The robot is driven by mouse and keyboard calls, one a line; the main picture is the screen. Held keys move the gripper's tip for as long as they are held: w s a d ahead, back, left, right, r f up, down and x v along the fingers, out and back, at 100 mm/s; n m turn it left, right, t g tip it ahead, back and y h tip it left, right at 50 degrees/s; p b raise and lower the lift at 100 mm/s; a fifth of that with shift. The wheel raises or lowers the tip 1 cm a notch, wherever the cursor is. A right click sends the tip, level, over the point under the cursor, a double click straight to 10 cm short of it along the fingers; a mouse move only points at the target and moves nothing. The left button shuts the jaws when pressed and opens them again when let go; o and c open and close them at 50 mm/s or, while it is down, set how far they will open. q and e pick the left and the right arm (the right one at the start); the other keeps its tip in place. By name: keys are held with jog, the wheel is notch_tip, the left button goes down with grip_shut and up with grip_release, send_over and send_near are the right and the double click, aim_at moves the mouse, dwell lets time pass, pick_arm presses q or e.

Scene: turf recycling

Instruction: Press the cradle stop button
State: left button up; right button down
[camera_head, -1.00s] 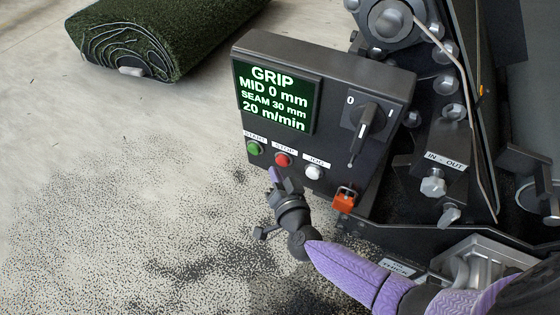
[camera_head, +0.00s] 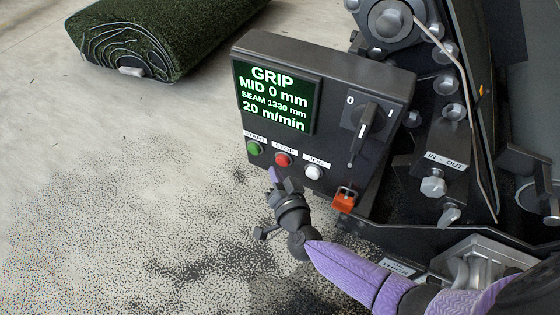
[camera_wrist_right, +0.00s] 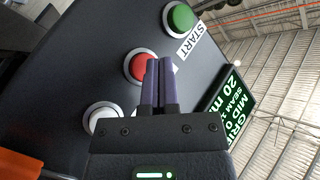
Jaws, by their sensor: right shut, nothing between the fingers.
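The red stop button (camera_head: 283,160) sits on the dark control box (camera_head: 325,60), between the green start button (camera_head: 254,148) and the white jog button (camera_head: 314,172). My right gripper (camera_head: 274,174) is shut and empty, just below and in front of the stop button. In the right wrist view the closed fingertips (camera_wrist_right: 159,62) overlap the right part of the red button (camera_wrist_right: 139,66). I cannot tell whether they touch it. The display (camera_head: 274,97) reads GRIP, MID 0 mm, SEAM 1330 mm, 20 m/min. My left gripper is not in view.
A rotary switch (camera_head: 362,133) marked 0 and I is on the box's right side. A red padlock (camera_head: 344,199) hangs at its lower edge. Machine parts with rollers and an IN-OUT knob (camera_head: 433,185) stand to the right. A turf roll (camera_head: 150,40) lies on the floor behind.

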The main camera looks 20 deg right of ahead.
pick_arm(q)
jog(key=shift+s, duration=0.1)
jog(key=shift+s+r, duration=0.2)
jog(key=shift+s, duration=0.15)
pick_arm(e)
jog(key=shift+w+d, duration=0.25)
jog(key=shift+d, duration=0.1)
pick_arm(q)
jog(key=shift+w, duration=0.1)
pick_arm(e)
jog(key=shift+w+d, duration=0.15)
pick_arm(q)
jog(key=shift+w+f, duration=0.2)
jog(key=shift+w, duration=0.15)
pick_arm(e)
jog(key=shift+w+d, duration=0.1)
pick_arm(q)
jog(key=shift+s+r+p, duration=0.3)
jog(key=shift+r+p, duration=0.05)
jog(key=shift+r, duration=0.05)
pick_arm(e)
jog(key=shift+s+a, duration=0.5)
jog(key=shift+a, duration=0.1)
